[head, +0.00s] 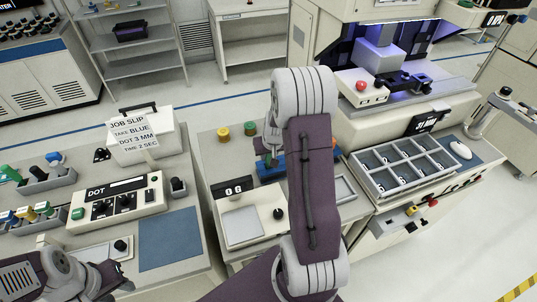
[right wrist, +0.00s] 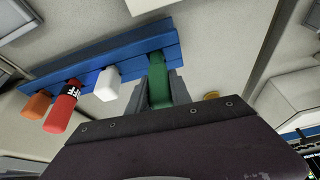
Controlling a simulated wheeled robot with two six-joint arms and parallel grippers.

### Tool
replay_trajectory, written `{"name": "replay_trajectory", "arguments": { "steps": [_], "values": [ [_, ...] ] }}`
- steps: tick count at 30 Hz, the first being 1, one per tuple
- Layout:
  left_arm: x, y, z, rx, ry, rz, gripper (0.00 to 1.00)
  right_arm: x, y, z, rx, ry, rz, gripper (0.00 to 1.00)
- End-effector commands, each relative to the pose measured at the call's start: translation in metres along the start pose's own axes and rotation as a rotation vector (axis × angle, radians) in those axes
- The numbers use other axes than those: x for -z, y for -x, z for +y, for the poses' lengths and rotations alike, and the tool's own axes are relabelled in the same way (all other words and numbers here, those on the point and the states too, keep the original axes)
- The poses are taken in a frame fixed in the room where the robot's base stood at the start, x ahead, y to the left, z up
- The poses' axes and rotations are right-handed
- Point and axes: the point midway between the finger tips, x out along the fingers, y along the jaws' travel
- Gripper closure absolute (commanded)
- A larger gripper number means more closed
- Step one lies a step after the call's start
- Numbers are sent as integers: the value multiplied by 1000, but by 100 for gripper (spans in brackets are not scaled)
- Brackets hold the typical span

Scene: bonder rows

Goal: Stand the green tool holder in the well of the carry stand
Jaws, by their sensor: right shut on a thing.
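My right gripper (right wrist: 160,92) is shut on the green tool holder (right wrist: 158,82), which stands between its two grey fingers. The holder's far end overlaps the blue rack (right wrist: 128,50); I cannot tell whether it is seated there or clear of it. In the head view the right gripper (head: 268,150) is over the blue rack (head: 270,170), partly hidden by my own arm. My left gripper (head: 120,280) is low at the left, away from the holder; its opening is unclear. I cannot surely pick out the carry stand or its well.
White (right wrist: 107,84), red (right wrist: 62,110) and orange (right wrist: 37,104) pieces sit along the rack beside the green one. A compartment tray (head: 363,180) is at right. The blue mat (head: 170,239) is bare.

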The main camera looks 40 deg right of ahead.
Motion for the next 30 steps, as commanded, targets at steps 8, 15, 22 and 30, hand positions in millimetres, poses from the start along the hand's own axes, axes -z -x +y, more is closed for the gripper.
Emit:
{"name": "replay_trajectory", "arguments": {
  "steps": [8, 15, 22, 30],
  "values": [
    [-1, -10, 0, 0, 0, 0, 64, -4, -9, 0, 0, 0, 0, 100],
    [-1, -13, 0, 0, 0, 0, 64, -5, -13, 0, 0, 0, 0, 100],
    [-1, -13, 0, 0, 0, 0, 64, -5, -12, 0, 0, 0, 0, 100],
    [-1, -13, 0, 0, 0, 0, 64, -5, -12, 0, 0, 0, 0, 49]
  ]
}}
